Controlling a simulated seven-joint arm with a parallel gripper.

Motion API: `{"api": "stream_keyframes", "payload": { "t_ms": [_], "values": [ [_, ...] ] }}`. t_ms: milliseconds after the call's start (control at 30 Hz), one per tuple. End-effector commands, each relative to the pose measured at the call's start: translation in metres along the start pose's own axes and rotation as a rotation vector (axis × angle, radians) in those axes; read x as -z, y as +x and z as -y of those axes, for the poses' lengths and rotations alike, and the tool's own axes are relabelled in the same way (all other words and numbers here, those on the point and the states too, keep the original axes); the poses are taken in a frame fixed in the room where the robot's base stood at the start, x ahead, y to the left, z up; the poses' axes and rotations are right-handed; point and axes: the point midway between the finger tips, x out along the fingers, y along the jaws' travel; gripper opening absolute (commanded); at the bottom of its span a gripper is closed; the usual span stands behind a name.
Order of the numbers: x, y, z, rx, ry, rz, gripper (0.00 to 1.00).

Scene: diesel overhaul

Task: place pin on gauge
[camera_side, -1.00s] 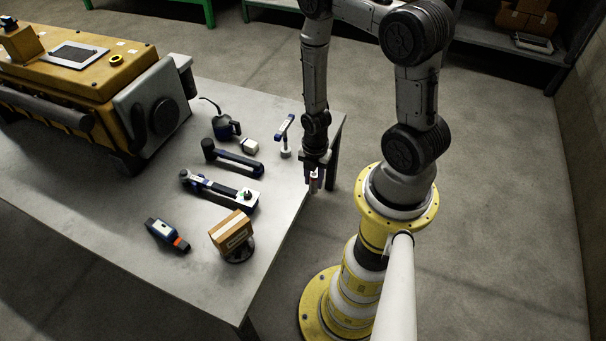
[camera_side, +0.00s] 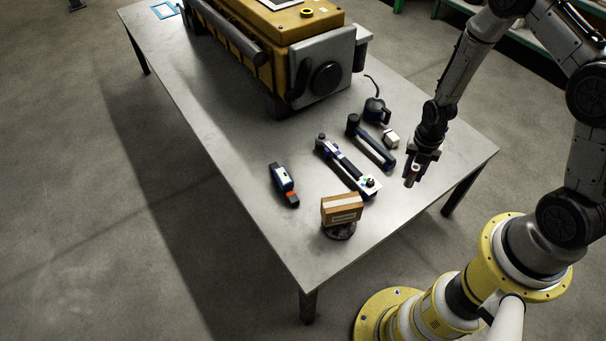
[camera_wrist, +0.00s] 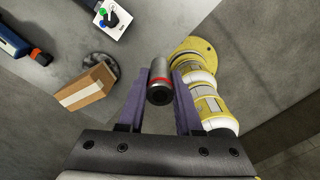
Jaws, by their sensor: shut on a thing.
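My gripper (camera_side: 412,168) is shut on a metal pin. In the wrist view the pin (camera_wrist: 159,82) is a grey cylinder with a red ring and a dark hole in its end, between the two purple-grey fingers (camera_wrist: 160,88). In the side view the pin (camera_side: 411,176) hangs at the fingertips, near the table's right side. A long blue, black and white instrument (camera_side: 345,164) lies left of my gripper and may be the gauge. Its white end block (camera_wrist: 113,18), with green and dark knobs, shows at the top of the wrist view. The pin is apart from it.
A cardboard box (camera_side: 342,206) sits on a dark round base at the table's near corner. A blue-black device (camera_side: 283,182), a dark-headed tool (camera_side: 370,145), a white cube (camera_side: 391,139) and an oil can (camera_side: 375,109) lie around. The yellow engine (camera_side: 265,35) stands behind.

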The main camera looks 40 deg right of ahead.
Motion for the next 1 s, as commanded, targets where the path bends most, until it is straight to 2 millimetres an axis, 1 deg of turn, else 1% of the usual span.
{"api": "stream_keyframes", "payload": {
  "t_ms": [33,167,200,300,400,500,533,600,700,767,867,1000],
  "values": [
    [0.0,-0.002,-0.023,-0.001,-0.081,0.001,0.0],
    [0.008,-0.007,-0.075,-0.001,-0.27,0.0,0.0],
    [0.012,-0.008,-0.091,-0.001,-0.325,0.001,0.0],
    [0.03,-0.009,-0.13,0.001,-0.451,-0.001,0.0],
    [0.051,-0.009,-0.164,0.001,-0.548,-0.001,0.0],
    [0.07,-0.006,-0.186,0.001,-0.611,-0.002,0.0],
    [0.076,-0.005,-0.19,0.001,-0.627,-0.002,0.0],
    [0.087,-0.001,-0.195,0.002,-0.654,-0.002,0.0],
    [0.095,0.003,-0.198,0.001,-0.674,-0.001,0.0],
    [0.096,0.005,-0.204,-0.001,-0.679,0.0,0.0],
    [0.09,0.013,-0.219,-0.001,-0.68,0.001,0.0],
    [0.079,0.026,-0.246,-0.002,-0.678,0.001,0.0]
  ]
}}
